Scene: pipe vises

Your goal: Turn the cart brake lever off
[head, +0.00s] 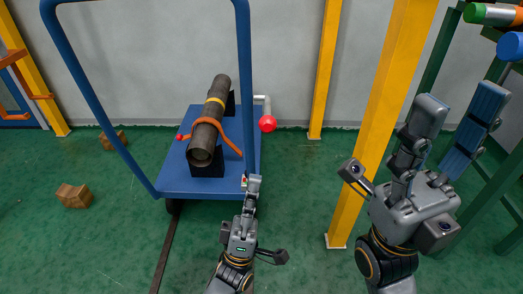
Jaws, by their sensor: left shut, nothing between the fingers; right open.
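The blue cart (180,183) stands left of centre in the head view, with a tall blue push handle (246,70) at its near side. A red ball knob (267,124) shows at the cart's right, near a pale bent bar (263,102). A small red and white part (244,181) sits at the cart's front right corner, partly hidden by my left gripper. I cannot tell which of these is the brake lever. My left gripper (254,179) is shut and empty beside that corner; contact is unclear. My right gripper (461,100) is open and empty at the right.
A brown pipe (203,142) with an orange strap rests on black blocks on the cart. A yellow post (380,110) stands between the cart and my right gripper. Brown boxes (73,195) lie on the green floor at left. A green rack (492,185) stands at right.

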